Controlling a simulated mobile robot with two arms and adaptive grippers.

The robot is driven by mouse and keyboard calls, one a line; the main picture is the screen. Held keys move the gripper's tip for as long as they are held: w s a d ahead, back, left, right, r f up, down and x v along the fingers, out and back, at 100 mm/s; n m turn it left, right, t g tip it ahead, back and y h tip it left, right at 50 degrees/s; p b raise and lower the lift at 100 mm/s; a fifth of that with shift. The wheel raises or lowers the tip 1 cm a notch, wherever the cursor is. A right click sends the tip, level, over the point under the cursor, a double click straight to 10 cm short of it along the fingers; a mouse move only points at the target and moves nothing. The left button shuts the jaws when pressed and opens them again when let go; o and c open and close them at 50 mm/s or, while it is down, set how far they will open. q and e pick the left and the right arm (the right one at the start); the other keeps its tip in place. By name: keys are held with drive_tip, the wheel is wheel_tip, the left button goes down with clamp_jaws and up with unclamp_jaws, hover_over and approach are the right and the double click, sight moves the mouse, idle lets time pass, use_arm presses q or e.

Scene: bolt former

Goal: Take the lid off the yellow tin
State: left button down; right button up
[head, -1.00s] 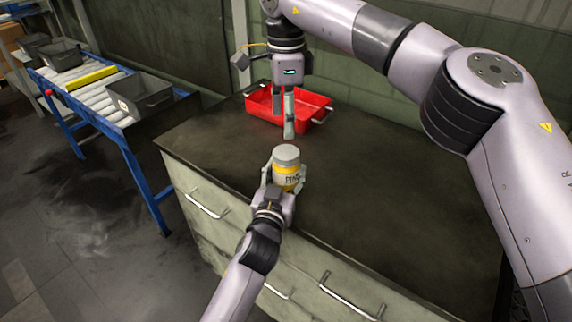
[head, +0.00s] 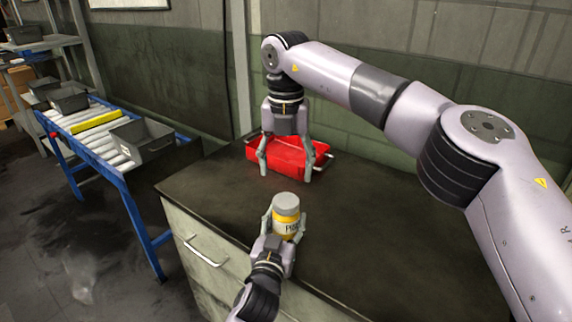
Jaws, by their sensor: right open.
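The yellow tin (head: 286,224) stands upright near the front edge of the dark countertop, with dark lettering on its side. Its pale grey lid (head: 286,202) is on top. My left gripper (head: 284,226) comes from the front and is shut on the tin, one finger on each side, below the lid. My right gripper (head: 285,175) is open and empty, pointing down behind the tin, in front of the red tray. Its two fingers are spread wide, apart from the lid.
The red tray (head: 289,158) sits at the back of the countertop (head: 390,235), partly hidden by my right gripper. The countertop right of the tin is clear. At left, a roller conveyor (head: 112,146) with blue legs carries grey bins (head: 152,149).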

sight(286, 200)
drive_tip(key=m, duration=1.5)
drive_tip(key=shift+m, duration=0.4)
drive_tip(key=m, duration=0.3)
drive_tip(key=shift+f+m, duration=0.1)
drive_tip(key=shift+m, duration=0.3)
drive_tip(key=shift+f, duration=3.95)
drive_tip(key=shift+c, duration=0.2)
